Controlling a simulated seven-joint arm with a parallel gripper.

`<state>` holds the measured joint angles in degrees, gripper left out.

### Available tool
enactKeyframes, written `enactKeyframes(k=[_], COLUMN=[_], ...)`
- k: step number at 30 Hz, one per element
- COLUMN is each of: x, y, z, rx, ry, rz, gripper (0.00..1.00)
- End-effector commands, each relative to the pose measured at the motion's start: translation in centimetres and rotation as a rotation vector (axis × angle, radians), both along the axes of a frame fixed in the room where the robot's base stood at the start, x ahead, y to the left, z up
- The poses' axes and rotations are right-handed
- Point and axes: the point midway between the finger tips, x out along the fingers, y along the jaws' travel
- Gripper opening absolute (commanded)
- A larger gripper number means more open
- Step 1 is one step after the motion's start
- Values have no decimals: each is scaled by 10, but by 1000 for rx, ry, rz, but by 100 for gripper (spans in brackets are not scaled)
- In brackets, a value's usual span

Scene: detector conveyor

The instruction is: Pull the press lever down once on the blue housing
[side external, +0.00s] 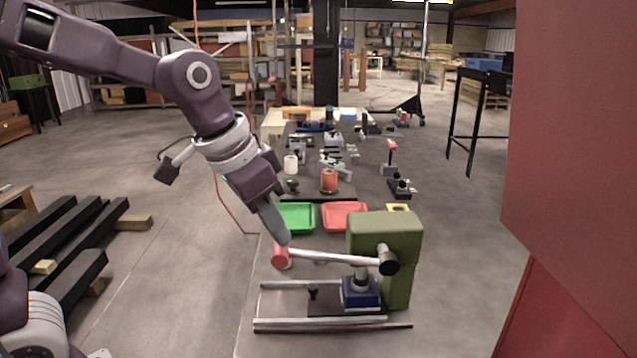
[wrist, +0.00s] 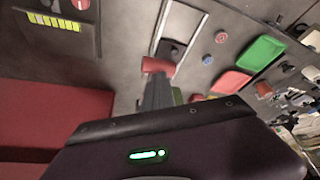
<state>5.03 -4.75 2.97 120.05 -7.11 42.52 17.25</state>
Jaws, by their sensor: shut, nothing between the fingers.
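The press is a green block (side external: 385,238) with a metal lever (side external: 335,257) that reaches left from a black pivot and lies close to level. The lever ends in a red knob (side external: 281,257), also seen in the wrist view (wrist: 158,66). The blue housing (side external: 360,293) sits on the rails under the press head, with a grey part on its top. My gripper (side external: 282,240) is shut and empty, pointing down at the knob from just above. In the wrist view its fingers (wrist: 158,88) overlap the knob's near side; I cannot tell whether they touch it.
Metal rails (side external: 330,323) run along the table front, with a small black knob (side external: 313,292) between them. Behind stand a green tray (side external: 296,217) and a red tray (side external: 345,216). Several small parts fill the table further back. A large red panel (side external: 575,130) stands at right.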

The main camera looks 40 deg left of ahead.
Motion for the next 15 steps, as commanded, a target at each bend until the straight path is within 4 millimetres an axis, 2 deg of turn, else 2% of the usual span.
enactKeyframes(k=[6, 15], x=[-2, -2], y=[1, 1], z=[-10, -11], rx=[1, 1], ry=[3, 3], rz=[-1, -1], gripper=[0, 0])
